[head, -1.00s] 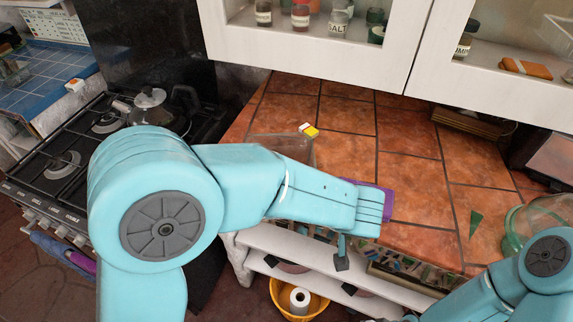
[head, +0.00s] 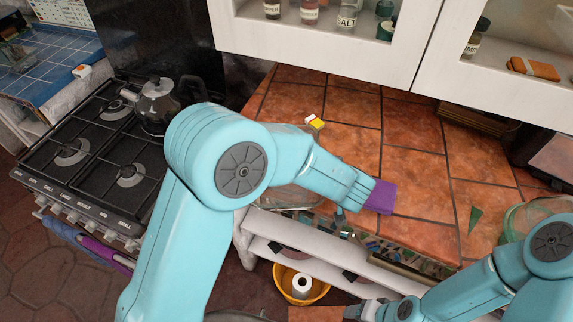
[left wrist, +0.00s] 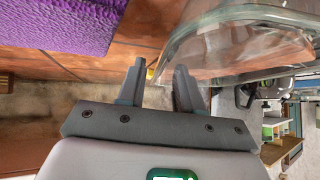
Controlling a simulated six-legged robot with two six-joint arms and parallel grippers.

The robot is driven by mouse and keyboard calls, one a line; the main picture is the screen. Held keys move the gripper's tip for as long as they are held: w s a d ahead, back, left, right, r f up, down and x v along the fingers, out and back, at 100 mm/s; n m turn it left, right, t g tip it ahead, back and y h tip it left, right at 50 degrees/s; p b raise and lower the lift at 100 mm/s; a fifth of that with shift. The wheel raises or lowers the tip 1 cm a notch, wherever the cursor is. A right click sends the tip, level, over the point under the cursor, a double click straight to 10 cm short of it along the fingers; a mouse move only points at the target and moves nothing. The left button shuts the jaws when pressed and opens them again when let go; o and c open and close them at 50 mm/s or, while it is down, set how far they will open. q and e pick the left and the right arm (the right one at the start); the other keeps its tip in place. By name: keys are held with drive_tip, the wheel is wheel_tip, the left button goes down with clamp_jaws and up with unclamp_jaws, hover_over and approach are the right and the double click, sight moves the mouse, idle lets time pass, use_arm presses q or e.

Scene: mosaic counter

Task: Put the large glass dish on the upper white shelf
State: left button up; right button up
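The large clear glass dish (head: 291,197) lies on the tiled counter near its front edge, partly hidden by my left arm in the head view. In the left wrist view the dish (left wrist: 235,45) fills the upper right, its rim close to my left fingertips. My left gripper (left wrist: 158,80) is open, its fingers apart with nothing clearly held between them. In the head view it (head: 341,217) is at the counter's front edge, right of the dish. The upper white shelf (head: 300,239) runs below the counter front. My right gripper (head: 358,311) is at the bottom, its fingers unclear.
A purple cloth (head: 380,197) lies right of my left gripper. A yellow-and-white box (head: 315,122) lies behind the dish. A green glass bowl (head: 520,218) is at right, a stove with a kettle (head: 157,103) at left. A yellow bucket (head: 300,287) is below the shelves.

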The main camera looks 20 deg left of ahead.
use_arm(q)
drive_tip(key=x, duration=0.1)
drive_tip(key=p+x, duration=0.1)
drive_tip(key=x, duration=0.1)
drive_tip(key=shift+w+a, duration=0.2)
drive_tip(key=shift+a, duration=0.1)
drive_tip(key=shift+w+f, duration=0.15)
drive_tip(key=shift+f, duration=0.05)
drive_tip(key=shift+c, duration=0.3)
clamp_jaws()
idle(0.7)
